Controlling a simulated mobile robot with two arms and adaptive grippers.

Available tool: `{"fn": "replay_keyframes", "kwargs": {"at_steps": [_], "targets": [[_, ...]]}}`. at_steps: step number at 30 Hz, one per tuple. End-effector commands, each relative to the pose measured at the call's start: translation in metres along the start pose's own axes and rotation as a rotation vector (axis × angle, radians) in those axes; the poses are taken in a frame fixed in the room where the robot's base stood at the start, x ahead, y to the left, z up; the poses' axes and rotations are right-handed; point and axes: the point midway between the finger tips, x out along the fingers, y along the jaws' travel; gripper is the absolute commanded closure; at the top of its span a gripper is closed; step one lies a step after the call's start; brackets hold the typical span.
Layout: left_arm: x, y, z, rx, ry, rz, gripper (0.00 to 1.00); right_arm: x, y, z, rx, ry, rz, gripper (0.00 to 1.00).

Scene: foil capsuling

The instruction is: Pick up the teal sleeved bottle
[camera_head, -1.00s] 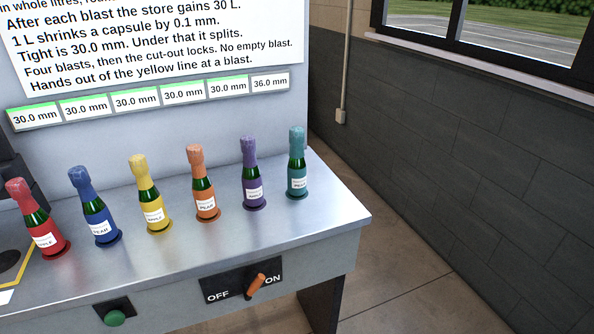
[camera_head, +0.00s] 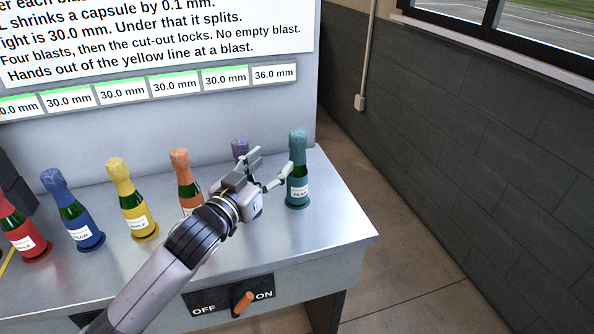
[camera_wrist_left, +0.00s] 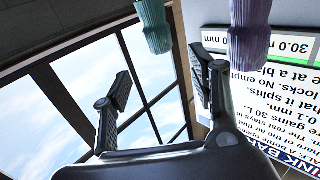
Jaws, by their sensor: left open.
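The teal sleeved bottle (camera_head: 298,165) stands upright at the right end of the bottle row, with a white label reading PEAR. My left gripper (camera_head: 273,168) is open and empty, just left of the teal bottle, its fingers pointing toward the back right. In the left wrist view, the teal sleeve (camera_wrist_left: 155,25) shows at the top, between the directions of the two open fingers (camera_wrist_left: 160,92) and beyond them. The purple bottle (camera_head: 240,148) is mostly hidden behind my left gripper; its sleeve (camera_wrist_left: 249,30) shows right of the teal one in the wrist view. My right gripper is out of view.
Orange (camera_head: 184,180), yellow (camera_head: 131,200), blue (camera_head: 72,208) and red (camera_head: 20,230) bottles stand leftward on the metal bench (camera_head: 325,228). An orange switch lever (camera_head: 243,302) is on the bench front. The bench is clear in front of the teal bottle.

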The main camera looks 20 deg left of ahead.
Motion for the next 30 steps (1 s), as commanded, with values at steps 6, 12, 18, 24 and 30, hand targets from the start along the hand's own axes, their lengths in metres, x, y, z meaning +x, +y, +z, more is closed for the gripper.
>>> {"fn": "replay_keyframes", "kwargs": {"at_steps": [6,12,18,24,30], "targets": [[0.046,0.000,-0.002,0.000,-0.001,-0.001,0.46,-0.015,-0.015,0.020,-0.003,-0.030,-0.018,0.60],[0.064,0.000,0.001,0.000,-0.002,0.000,0.46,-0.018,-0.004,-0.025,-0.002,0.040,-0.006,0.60],[0.081,0.000,0.001,-0.001,-0.003,-0.001,0.46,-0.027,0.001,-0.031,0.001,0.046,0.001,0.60],[0.108,0.000,0.004,0.000,-0.002,-0.001,0.46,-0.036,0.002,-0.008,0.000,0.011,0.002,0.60],[0.117,0.000,0.006,0.000,-0.003,-0.001,0.46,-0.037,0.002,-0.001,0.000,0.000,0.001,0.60]]}}
